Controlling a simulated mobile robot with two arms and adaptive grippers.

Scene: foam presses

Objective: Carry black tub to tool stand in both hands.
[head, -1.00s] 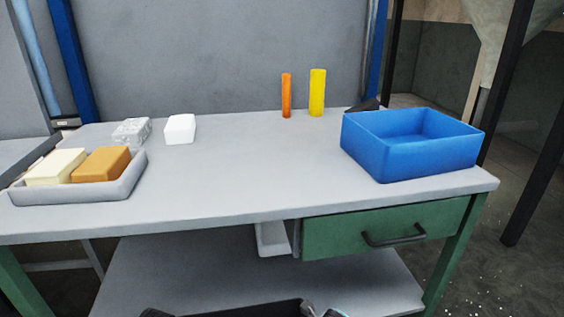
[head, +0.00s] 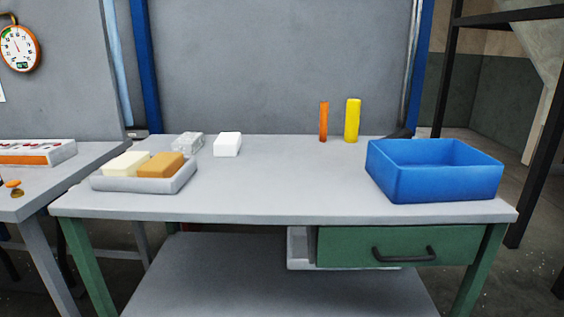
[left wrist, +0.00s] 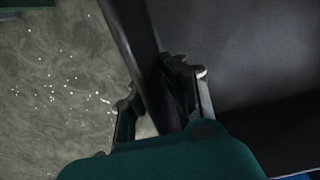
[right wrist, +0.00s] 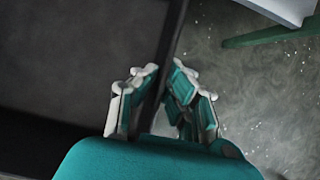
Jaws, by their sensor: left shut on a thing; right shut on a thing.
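The black tub (left wrist: 255,50) shows only in the wrist views. My left gripper (left wrist: 155,85) is shut on one of its walls, with the tub's inside to the right and the speckled floor to the left. In the right wrist view the tub (right wrist: 75,60) fills the left side, and my right gripper (right wrist: 160,82) is shut on its wall. Neither gripper nor the tub shows in the head view. The head view shows a grey-topped workbench (head: 300,190) with green legs. I cannot tell whether it is the tool stand.
On the bench are a blue bin (head: 435,180), a yellow cylinder (head: 352,120), an orange cylinder (head: 323,121), a white block (head: 227,144) and a grey tray (head: 145,185) with two blocks. Another table (head: 40,185) stands at left. The bench's front middle is clear.

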